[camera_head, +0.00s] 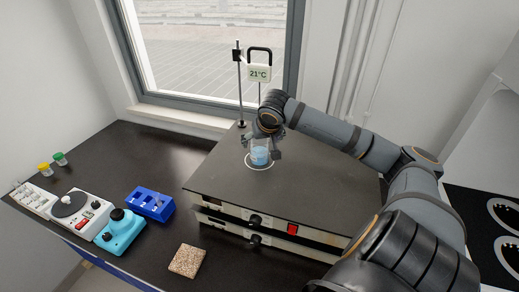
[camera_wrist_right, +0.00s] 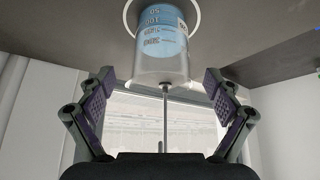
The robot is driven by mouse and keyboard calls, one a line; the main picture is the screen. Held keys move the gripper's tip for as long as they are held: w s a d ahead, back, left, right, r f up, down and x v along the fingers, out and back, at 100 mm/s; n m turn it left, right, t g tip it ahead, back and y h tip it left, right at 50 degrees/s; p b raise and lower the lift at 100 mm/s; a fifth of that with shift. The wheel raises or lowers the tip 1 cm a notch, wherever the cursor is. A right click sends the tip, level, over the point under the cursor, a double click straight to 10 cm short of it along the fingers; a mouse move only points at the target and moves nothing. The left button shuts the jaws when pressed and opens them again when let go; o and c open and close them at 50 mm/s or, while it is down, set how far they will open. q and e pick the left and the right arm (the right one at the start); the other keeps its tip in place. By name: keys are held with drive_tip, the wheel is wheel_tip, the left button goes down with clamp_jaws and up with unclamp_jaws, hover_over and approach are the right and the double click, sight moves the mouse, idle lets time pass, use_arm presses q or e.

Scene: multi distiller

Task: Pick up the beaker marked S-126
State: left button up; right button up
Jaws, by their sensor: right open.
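A clear glass beaker (camera_head: 260,157) with blue liquid stands inside a white ring on the dark top plate of the hotplate (camera_head: 310,195). In the right wrist view the beaker (camera_wrist_right: 160,45) appears upside down, with printed graduations; I cannot read S-126 on it. My right gripper (camera_head: 262,146) is at the beaker in the head view, its fingers partly over the glass. In the right wrist view my right gripper (camera_wrist_right: 160,78) is open, with its two padded fingers spread wider than the beaker and not touching it. My left gripper is not in view.
A stand rod (camera_head: 239,85) with a 21°C display (camera_head: 259,73) rises behind the beaker. A blue rack (camera_head: 150,204), a turquoise device (camera_head: 119,232), a white device (camera_head: 80,213) and a speckled pad (camera_head: 187,261) lie left of the hotplate. The window is behind.

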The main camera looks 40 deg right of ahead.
sight(259, 143)
drive_tip(key=shift+p+x, duration=0.35)
drive_tip(key=shift+x, duration=1.5)
drive_tip(key=shift+w, duration=0.1)
drive_tip(key=shift+c, duration=0.3)
drive_tip(key=shift+a, duration=0.1)
drive_tip(key=c, duration=1.2)
drive_tip(key=shift+c, duration=0.8)
drive_tip(key=shift+r, duration=0.2)
